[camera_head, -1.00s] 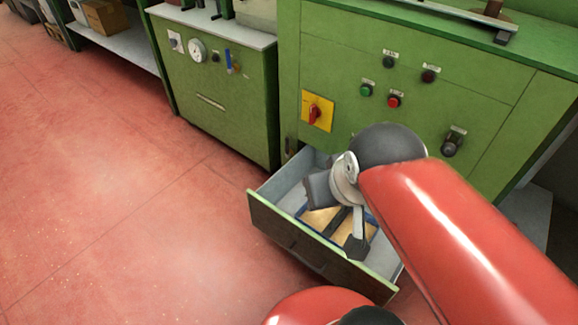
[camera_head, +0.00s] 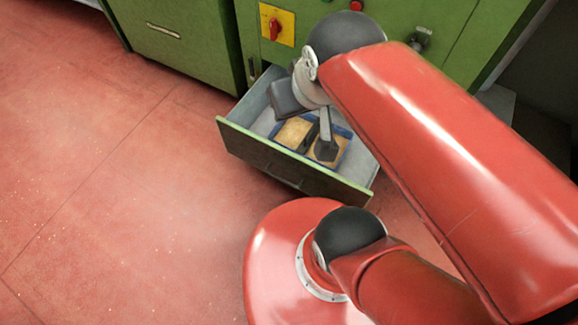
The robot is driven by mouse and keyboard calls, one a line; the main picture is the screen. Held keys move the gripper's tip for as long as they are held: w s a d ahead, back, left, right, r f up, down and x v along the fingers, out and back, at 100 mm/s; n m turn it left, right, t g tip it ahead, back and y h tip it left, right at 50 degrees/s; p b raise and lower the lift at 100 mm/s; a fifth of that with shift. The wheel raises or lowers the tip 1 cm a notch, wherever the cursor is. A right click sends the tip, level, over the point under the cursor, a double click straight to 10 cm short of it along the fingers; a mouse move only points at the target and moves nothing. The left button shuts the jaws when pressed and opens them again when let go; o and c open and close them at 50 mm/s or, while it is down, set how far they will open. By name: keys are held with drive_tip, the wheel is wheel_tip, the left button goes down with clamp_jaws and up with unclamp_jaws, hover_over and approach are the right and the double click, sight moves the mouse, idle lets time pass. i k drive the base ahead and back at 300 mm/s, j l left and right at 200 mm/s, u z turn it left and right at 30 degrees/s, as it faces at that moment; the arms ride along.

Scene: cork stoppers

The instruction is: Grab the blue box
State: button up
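A low box with blue edges (camera_head: 344,161) lies inside the open drawer (camera_head: 262,153) of the green cabinet. Tan, cork-coloured contents (camera_head: 294,131) show in it on both sides of a dark strip. My gripper (camera_head: 318,147) reaches down over the box from above. One dark finger shows clearly in front of the box. The dark strip beside it may be the other finger or part of the box. Whether the fingers touch the box is not clear. My gripper and wrist hide part of the box and the drawer's back.
The green cabinet (camera_head: 400,20) stands behind the drawer, with a yellow panel and red switch (camera_head: 276,26). Another green cabinet (camera_head: 180,40) stands to the left. The red floor (camera_head: 110,190) is clear on the left. My red arm covers the right side.

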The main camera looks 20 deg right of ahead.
sight(299, 135)
drive_tip(key=i+j, duration=0.2)
drive_tip(key=j, duration=0.2)
drive_tip(key=z, duration=0.45)
drive_tip(key=j+z, duration=0.1)
drive_tip(key=z, duration=0.75)
drive_tip(key=j+z, duration=0.15)
drive_tip(key=z, duration=0.75)
